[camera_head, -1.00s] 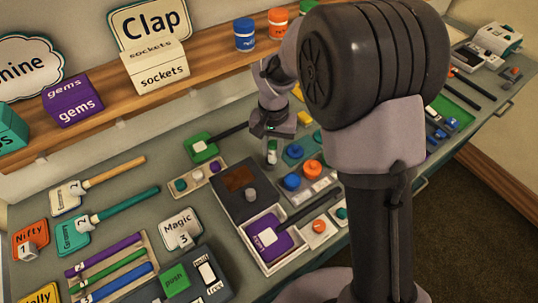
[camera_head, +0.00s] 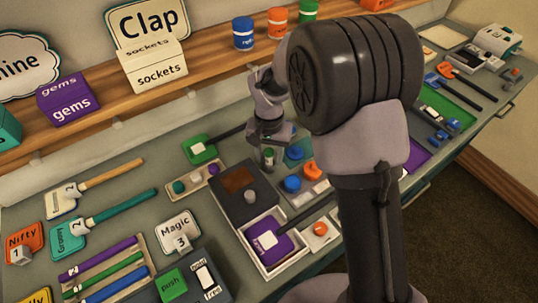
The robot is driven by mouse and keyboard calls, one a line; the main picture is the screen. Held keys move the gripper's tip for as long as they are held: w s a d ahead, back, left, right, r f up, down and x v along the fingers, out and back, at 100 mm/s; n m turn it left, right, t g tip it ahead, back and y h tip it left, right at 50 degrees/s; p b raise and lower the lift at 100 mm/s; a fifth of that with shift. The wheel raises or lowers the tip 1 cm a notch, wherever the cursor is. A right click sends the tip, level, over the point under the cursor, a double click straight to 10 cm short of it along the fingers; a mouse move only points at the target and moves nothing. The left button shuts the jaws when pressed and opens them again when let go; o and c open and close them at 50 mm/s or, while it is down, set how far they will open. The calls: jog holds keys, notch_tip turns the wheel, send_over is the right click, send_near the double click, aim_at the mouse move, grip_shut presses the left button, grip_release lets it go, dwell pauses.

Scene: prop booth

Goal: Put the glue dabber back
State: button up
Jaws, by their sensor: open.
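My gripper (camera_head: 269,146) hangs over the middle of the bench, pointing down, its jaws open. A small upright piece with a green top (camera_head: 268,155) shows right at its fingertips. It may be the glue dabber, but it is too small and too covered to be sure. I cannot tell whether the jaws touch it. It stands behind a dark box with a brown window (camera_head: 238,178) and a grey knob (camera_head: 250,196). My own arm hides much of the bench to the right.
A green paddle (camera_head: 199,149) and a small tray (camera_head: 172,188) of coloured knobs lie left of my gripper. Blue (camera_head: 292,184) and orange (camera_head: 312,170) discs sit to its right. A purple paddle (camera_head: 270,253) lies in a white tray (camera_head: 247,243). A wooden shelf (camera_head: 200,62) runs behind.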

notch_tip(320, 180, up, 12)
jog(key=r+p, duration=0.1)
jog(key=p, duration=0.3)
jog(key=s+d+r+t+y, duration=0.1)
jog(key=s+d+r, duration=0.2)
jog(key=s+r, duration=0.15)
jog(key=s+d+r+t, duration=0.1)
jog(key=s+d+r, duration=0.15)
jog(key=r, duration=0.25)
jog(key=s+d+r+m+t, duration=0.1)
jog(key=s+d+t, duration=0.1)
jog(key=s, duration=0.6)
jog(key=s+d+r+m+t+y, duration=0.1)
jog(key=s+d+r, duration=0.1)
jog(key=s, duration=0.6)
jog(key=shift+d+r+t, duration=0.2)
jog(key=shift+d+t, duration=0.15)
jog(key=shift+t, duration=0.05)
jog(key=shift+f, duration=0.1)
notch_tip(320, 180, down, 5)
jog(key=b, duration=0.5)
